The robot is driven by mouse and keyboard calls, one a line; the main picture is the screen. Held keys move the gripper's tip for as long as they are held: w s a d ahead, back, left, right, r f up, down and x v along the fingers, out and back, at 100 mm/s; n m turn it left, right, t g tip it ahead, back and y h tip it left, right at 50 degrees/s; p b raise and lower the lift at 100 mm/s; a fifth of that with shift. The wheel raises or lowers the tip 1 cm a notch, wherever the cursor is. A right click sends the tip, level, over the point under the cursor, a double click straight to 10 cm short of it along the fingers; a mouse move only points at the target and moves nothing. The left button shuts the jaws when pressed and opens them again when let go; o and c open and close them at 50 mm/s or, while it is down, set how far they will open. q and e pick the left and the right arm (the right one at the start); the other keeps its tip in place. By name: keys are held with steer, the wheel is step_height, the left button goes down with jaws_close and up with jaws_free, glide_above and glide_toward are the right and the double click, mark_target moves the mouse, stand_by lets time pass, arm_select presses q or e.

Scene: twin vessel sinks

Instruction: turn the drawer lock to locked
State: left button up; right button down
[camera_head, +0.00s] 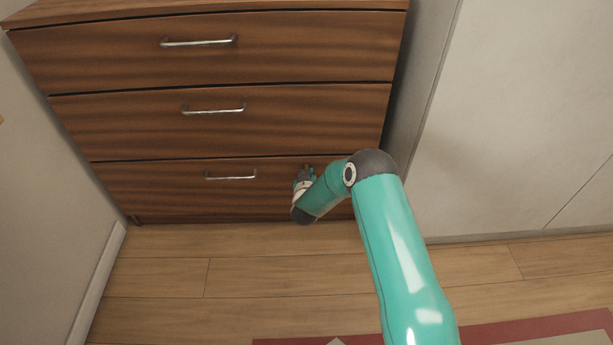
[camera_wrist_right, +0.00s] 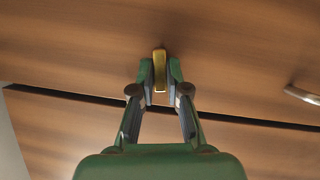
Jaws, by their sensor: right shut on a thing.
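The drawer lock's brass thumb-turn (camera_wrist_right: 159,68) shows in the wrist view as a narrow upright bar on the wooden drawer front. My right gripper (camera_wrist_right: 160,80) is shut on it, with one finger on each side. In the head view my right gripper (camera_head: 306,174) is at the right part of the bottom drawer front (camera_head: 150,188). The lock is hard to make out there, at the small gripper and wrist. My left gripper is not in view.
The bottom drawer's handle (camera_head: 230,177) is left of my gripper; a metal handle end (camera_wrist_right: 303,95) shows at the wrist view's right edge. Two more drawers are above, all closed. A pale panel (camera_head: 520,110) stands at the right.

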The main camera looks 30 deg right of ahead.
steer(key=shift+s+f+m+y+b, duration=0.1)
steer(key=shift+f+m+y+b, duration=0.1)
steer(key=shift+m+y+b, duration=0.3)
steer(key=shift+m, duration=0.3)
steer(key=c, duration=1.3)
jaws_free()
steer(key=shift+o, duration=0.7)
steer(key=shift+r, duration=0.1)
steer(key=v, duration=1.1)
steer(key=shift+s+a, duration=0.15)
steer(key=shift+s, duration=0.3)
